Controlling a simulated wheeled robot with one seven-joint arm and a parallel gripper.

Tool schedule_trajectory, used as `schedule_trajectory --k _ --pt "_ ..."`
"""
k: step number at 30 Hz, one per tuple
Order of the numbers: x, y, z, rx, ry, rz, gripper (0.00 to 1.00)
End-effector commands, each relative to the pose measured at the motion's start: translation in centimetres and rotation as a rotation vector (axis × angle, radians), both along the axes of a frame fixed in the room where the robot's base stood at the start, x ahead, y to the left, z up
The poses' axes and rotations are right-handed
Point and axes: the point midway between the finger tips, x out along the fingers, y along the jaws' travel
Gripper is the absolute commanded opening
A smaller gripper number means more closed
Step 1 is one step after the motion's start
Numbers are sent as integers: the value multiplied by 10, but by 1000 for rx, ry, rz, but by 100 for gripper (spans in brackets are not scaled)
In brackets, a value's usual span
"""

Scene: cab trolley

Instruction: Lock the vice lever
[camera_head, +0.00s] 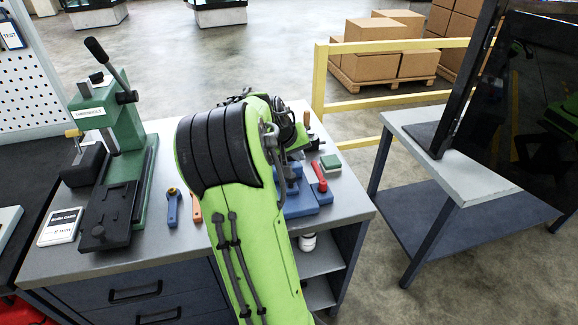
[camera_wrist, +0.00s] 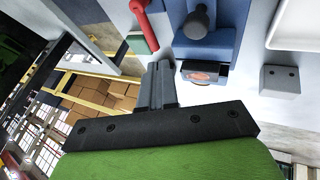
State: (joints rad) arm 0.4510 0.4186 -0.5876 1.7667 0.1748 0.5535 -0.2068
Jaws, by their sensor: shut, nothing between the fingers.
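The blue vice (camera_head: 306,204) stands on the grey workbench, partly hidden behind my green arm in the head view. A red lever (camera_head: 318,174) shows at its right side. In the wrist view the blue vice (camera_wrist: 224,45) is at the upper middle with a dark round knob, and the red lever (camera_wrist: 143,18) is at the top, left of the vice. My gripper (camera_wrist: 160,68) is shut and empty, its fingertips below the lever in the picture and left of the vice's lower part. I cannot tell whether it touches anything. In the head view my arm hides the fingertips.
A green arbor press (camera_head: 122,150) stands on the bench's left. A blue-handled tool (camera_head: 173,208) and an orange one (camera_head: 196,208) lie beside my arm. A green-topped block (camera_head: 330,163) sits near the lever. A yellow rail (camera_head: 390,47) stands behind the bench.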

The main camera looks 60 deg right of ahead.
Motion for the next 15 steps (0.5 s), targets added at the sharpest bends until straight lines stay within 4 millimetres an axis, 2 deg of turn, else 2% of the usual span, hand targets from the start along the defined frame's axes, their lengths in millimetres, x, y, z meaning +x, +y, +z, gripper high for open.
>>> schedule_trajectory --k 8,11,15 --pt "0 -1 -2 1 0 1 0" --pt "-1 -7 -13 3 1 0 0" --pt "-3 -23 -39 4 3 -1 0"
